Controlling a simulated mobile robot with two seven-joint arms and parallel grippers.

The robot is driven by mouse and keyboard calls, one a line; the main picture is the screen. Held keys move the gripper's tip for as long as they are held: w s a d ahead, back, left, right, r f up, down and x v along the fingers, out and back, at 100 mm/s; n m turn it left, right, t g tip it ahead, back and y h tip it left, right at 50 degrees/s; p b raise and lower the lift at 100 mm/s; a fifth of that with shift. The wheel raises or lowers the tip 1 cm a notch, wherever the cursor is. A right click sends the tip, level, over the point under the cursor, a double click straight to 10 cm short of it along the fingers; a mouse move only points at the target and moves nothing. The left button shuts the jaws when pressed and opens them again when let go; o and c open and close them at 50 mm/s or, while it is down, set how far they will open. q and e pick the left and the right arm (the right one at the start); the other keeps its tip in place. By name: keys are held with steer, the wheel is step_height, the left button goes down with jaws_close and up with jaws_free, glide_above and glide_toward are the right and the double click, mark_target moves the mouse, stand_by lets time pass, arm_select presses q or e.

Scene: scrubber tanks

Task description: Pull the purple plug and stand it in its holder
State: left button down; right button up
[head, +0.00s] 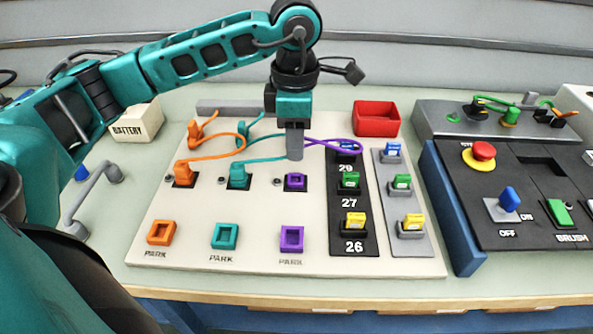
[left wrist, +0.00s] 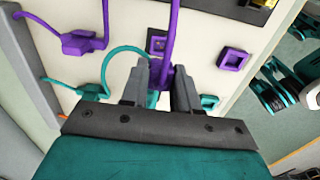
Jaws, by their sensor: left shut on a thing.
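My left gripper (head: 294,156) points down over the pale board, above the purple socket (head: 295,181). The socket shows a dark opening in a purple frame. In the left wrist view the gripper (left wrist: 160,88) is shut on the purple plug (left wrist: 163,74), with the fingers hiding much of it. The plug's purple cable (head: 335,143) loops out to the right of the fingers. The purple holder (head: 291,238), an empty square frame marked PARK, is at the board's front; it also shows in the left wrist view (left wrist: 234,58). My right gripper is not in view.
An orange plug (head: 184,172) and a teal plug (head: 238,174) stand left of the purple socket, with looping cables. Orange (head: 160,232) and teal (head: 225,236) holders sit in front. Numbered breakers (head: 354,220) stand to the right. A red bin (head: 376,119) is behind.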

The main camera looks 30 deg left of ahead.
arm_select(q)
steer(key=s+d, duration=0.6)
steer(key=s, duration=0.5)
steer(key=shift+d, duration=0.35)
steer(key=shift+b, duration=0.45)
steer(key=shift+f, duration=0.1)
step_height(320, 180, down, 4)
steer(key=b, duration=0.5)
steer(key=shift+f, duration=0.2)
